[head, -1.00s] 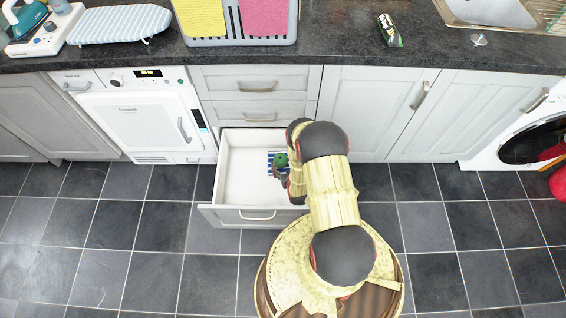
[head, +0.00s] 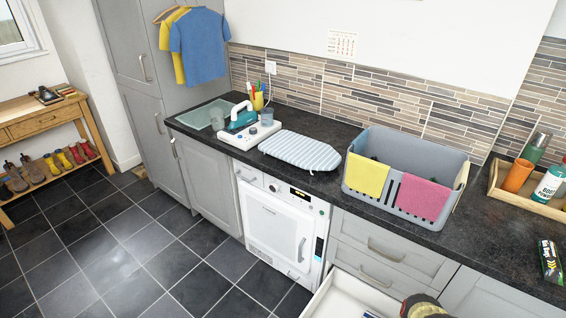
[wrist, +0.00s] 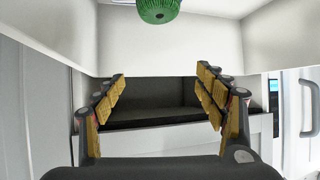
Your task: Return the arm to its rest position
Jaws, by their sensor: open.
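My gripper (wrist: 162,85) is open in the wrist view, its two padded fingers spread wide with nothing between them. A ribbed green object (wrist: 158,10) shows beyond the fingers at the top edge, apart from them and partly cut off. White drawer walls (wrist: 130,45) surround it.
The open drawer (head: 345,302) is at the bottom, mostly cut off. The white appliance (head: 278,228) stands left of it. The counter holds a grey basket (head: 428,205) with cloths, a small ironing board (head: 300,151), an iron (head: 242,117) and a tray (head: 520,195). The floor at left is clear.

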